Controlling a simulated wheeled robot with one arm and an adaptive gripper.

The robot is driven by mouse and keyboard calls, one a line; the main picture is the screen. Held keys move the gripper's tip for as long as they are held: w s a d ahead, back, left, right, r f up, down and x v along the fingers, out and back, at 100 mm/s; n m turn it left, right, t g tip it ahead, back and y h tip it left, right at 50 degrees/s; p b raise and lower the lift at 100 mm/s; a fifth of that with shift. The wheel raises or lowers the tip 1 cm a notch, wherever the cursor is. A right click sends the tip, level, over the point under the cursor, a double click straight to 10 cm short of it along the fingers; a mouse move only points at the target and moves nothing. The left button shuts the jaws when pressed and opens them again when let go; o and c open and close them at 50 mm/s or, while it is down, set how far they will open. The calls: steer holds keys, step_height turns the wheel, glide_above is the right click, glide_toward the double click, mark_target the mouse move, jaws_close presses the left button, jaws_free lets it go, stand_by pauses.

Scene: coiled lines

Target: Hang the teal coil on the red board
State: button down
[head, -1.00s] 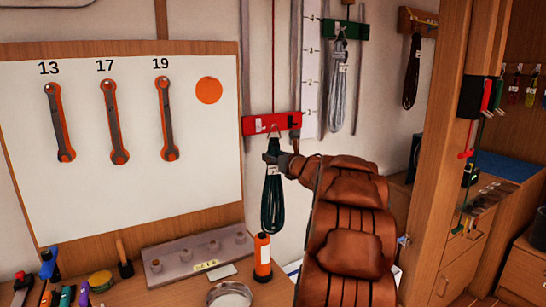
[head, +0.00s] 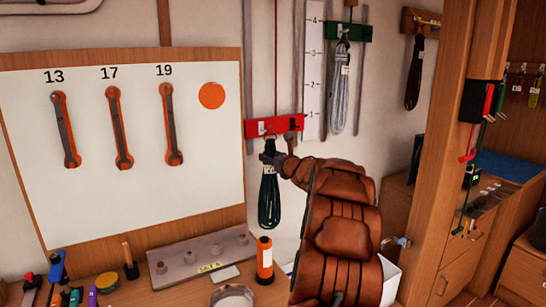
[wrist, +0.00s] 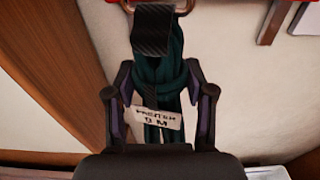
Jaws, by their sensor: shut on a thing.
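The teal coil (head: 269,199) hangs vertically just below the red board (head: 274,125) in the head view. In the wrist view the coil (wrist: 174,68) has a black strap at its top, a metal ring above it and a white printed tag. My gripper (head: 277,158) is shut on the coil near its top. In the wrist view its two fingers (wrist: 160,100) flank the coil around the tag. The ring is up at the red board's lower front; whether it sits over a hook I cannot tell.
A green board (head: 346,31) with a grey coil (head: 340,90) hangs up to the right. A wooden board (head: 421,21) holds a dark coil farther right. An orange bottle (head: 264,260) stands on the bench below. The white wrench panel (head: 140,200) is to the left.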

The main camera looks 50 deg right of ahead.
steer(key=shift+p+x, duration=1.45)
steer(key=shift+x, duration=0.05)
steer(key=shift+w+f+b, duration=0.15)
steer(key=shift+f+b, duration=0.15)
steer(key=shift+b, duration=0.2)
steer(key=shift+w+d+f+b, duration=0.15)
steer(key=shift+w+f+b, duration=0.2)
steer(key=shift+b, duration=0.35)
steer(key=shift+w, duration=0.1)
steer(key=shift+c, duration=1.6)
jaws_free()
steer(key=v, duration=1.2)
